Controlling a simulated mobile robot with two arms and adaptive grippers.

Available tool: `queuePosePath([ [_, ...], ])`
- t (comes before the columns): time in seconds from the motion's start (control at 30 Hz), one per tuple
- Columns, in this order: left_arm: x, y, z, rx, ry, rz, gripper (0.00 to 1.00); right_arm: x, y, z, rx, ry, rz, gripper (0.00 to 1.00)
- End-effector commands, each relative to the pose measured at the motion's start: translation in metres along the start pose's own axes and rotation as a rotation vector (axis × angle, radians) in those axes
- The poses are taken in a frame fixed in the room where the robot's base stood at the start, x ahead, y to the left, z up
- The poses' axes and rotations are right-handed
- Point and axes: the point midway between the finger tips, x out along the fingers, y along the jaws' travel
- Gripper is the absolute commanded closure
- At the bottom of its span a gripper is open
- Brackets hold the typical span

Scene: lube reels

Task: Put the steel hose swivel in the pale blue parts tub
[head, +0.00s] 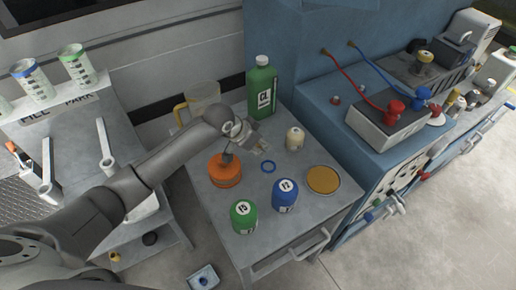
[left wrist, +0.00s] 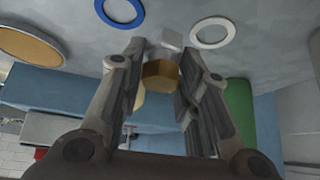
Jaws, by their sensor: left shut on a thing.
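My left gripper (head: 258,146) is over the grey bench top, between the orange can and the cream can. In the left wrist view my gripper (left wrist: 162,85) is shut on a small fitting, the hose swivel (left wrist: 160,74), with a brass-coloured hex part and a pale grey end. In the head view the fitting is too small to make out clearly. A small pale blue-white box (head: 203,278) sits low at the bottom edge, beside the bench; I cannot tell for sure that it is the parts tub. My right gripper is not in view.
A white ring (left wrist: 213,32) shows in the wrist view.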

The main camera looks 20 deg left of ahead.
Motion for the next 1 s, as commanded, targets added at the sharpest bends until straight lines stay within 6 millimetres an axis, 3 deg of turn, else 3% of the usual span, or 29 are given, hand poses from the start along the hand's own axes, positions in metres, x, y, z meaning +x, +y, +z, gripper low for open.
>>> queuePosePath([
  [0.2,0.019,0.002,0.014,0.000,-0.004,0.001,0.96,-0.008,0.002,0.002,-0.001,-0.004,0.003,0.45],
  [0.57,0.023,0.002,0.017,0.000,-0.004,0.001,0.96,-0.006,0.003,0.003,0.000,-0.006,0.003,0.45],
  [0.6,0.023,0.002,0.017,0.000,-0.004,0.001,0.66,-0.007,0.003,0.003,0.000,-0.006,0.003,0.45],
  [0.73,0.023,0.002,0.017,0.000,-0.005,0.001,0.49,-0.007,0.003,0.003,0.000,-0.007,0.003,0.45],
  [1.0,0.022,0.002,0.017,0.000,-0.005,0.001,0.48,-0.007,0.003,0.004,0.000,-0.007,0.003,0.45],
])
